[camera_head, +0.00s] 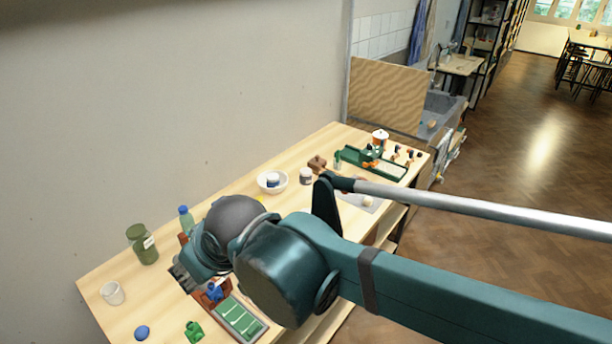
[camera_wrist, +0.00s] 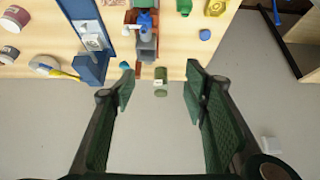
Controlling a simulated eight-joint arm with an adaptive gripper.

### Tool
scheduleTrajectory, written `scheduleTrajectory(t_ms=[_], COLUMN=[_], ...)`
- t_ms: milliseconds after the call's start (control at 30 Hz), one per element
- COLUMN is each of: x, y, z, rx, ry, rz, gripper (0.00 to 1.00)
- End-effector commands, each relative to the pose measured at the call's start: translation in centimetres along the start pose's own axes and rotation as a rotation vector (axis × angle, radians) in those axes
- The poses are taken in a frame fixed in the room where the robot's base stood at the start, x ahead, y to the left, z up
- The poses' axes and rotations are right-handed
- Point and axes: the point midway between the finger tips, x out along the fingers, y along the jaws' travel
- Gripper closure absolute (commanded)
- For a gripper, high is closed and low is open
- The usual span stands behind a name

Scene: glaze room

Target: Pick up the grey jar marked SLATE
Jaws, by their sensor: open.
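No lettering is readable, so I cannot tell for certain which jar is marked SLATE. In the head view a small grey-mauve jar with a pale label (camera_head: 305,176) stands upright on the table, right of a white bowl (camera_head: 261,184). A larger olive-green labelled jar (camera_head: 148,252) stands at the left near the wall. My gripper (camera_wrist: 160,77) is open and empty in the wrist view. The green jar (camera_wrist: 161,88) shows beyond and between its fingers, apart from them.
A white cup (camera_head: 112,293), a blue lump (camera_head: 142,332) and a green tray (camera_head: 240,319) are at the near end. A green rack (camera_head: 372,163) stands at the far end.

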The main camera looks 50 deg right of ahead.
Motion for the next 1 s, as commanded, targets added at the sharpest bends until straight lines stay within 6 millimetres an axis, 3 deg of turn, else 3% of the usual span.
scheduleTrajectory(t_ms=[133,233,667,1000], x=[0.0,0.0,0.1,0.7], y=[0.0,0.0,0.2,2.6], z=[0.0,0.0,-0.3,-3.8], rx=[0.0,0.0,0.006,0.07], ry=[0.0,0.0,-0.002,-0.018], rz=[0.0,0.0,0.004,0.041], gripper=[0.55,0.46,0.46,0.46])
